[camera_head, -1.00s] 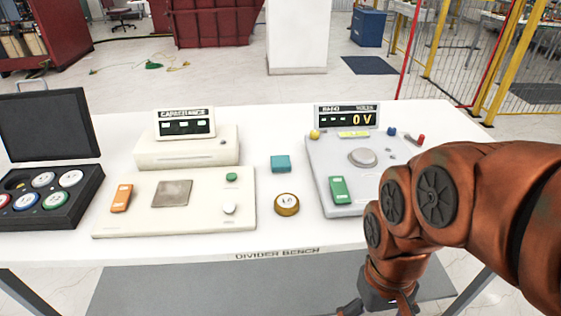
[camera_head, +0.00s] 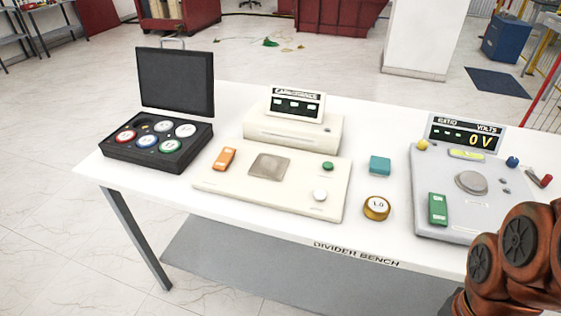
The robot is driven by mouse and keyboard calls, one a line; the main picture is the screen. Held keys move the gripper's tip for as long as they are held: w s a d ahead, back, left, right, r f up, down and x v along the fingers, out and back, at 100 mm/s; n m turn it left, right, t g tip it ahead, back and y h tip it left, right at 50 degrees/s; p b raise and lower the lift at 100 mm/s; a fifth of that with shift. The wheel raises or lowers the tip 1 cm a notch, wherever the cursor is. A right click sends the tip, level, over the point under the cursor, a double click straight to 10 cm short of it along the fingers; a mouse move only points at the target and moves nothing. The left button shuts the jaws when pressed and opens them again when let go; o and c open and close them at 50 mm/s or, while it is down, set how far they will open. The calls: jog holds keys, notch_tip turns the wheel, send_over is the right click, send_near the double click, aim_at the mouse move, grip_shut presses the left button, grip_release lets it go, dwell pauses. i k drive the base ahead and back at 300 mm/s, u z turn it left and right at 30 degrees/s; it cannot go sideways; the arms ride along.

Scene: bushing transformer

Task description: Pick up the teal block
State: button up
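The teal block (camera_head: 380,165) sits on the white bench top, in the gap between the cream capacitance unit and the grey ratio/volts unit. A round brass-rimmed weight or dial marked 1.0 (camera_head: 376,207) lies just in front of it, apart from it. My orange arm shows at the lower right corner, in front of the grey unit. My gripper is outside the picture, so its state does not show. Nothing touches the teal block.
The white bench (camera_head: 228,205) holds a cream capacitance unit (camera_head: 335,180), a grey ratio/volts unit (camera_head: 430,215) and an open black case (camera_head: 118,152) of round coloured-rim pieces. The bench's front edge is labelled DIVIDER BENCH. Floor left of the bench is clear.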

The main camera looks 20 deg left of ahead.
aim_at(380, 166)
jog(key=z, duration=1.2)
jog(key=i, duration=0.5)
jog(key=u, duration=3)
